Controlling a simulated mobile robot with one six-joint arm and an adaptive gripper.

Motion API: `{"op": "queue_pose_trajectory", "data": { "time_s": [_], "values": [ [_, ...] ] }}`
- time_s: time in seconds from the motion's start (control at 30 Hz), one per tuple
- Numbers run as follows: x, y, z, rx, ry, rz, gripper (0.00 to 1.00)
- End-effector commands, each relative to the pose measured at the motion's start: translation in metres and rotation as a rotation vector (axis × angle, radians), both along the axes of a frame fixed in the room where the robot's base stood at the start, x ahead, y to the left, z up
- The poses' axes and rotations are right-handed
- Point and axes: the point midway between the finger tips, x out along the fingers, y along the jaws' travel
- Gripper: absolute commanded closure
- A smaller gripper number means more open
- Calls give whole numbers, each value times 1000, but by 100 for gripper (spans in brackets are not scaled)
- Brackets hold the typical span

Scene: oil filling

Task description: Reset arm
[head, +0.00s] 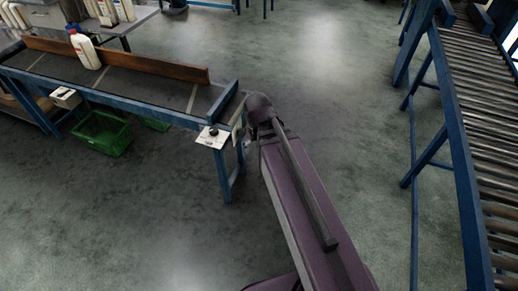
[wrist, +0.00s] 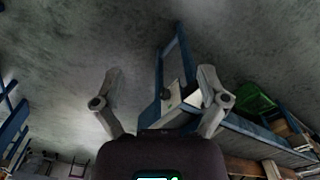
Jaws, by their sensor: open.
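My gripper (wrist: 160,70) is open in the wrist view, with its two grey fingers spread apart and nothing between the tips. The view past the fingers shows the concrete floor and the blue end of a workbench. In the head view my arm reaches forward to the right end of this workbench (head: 130,90), and the arm mostly hides the gripper. A white bottle (head: 86,52) with a coloured cap stands on the bench's far left part, well apart from my gripper.
A white plate with a dark knob (head: 212,138) sticks out from the bench's front corner, close to my arm. A green crate (head: 103,132) sits below the bench. A roller conveyor (head: 485,110) runs along the right. Open floor (head: 320,80) lies between.

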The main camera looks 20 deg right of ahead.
Motion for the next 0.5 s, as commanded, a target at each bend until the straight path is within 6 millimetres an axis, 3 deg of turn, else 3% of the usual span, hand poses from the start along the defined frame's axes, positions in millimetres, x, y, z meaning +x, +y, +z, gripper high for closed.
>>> {"op": "queue_pose_trajectory", "data": {
  "time_s": [0.5],
  "values": [
    [-8, -3, 0, 0, 0, -5, 7]
  ]
}}
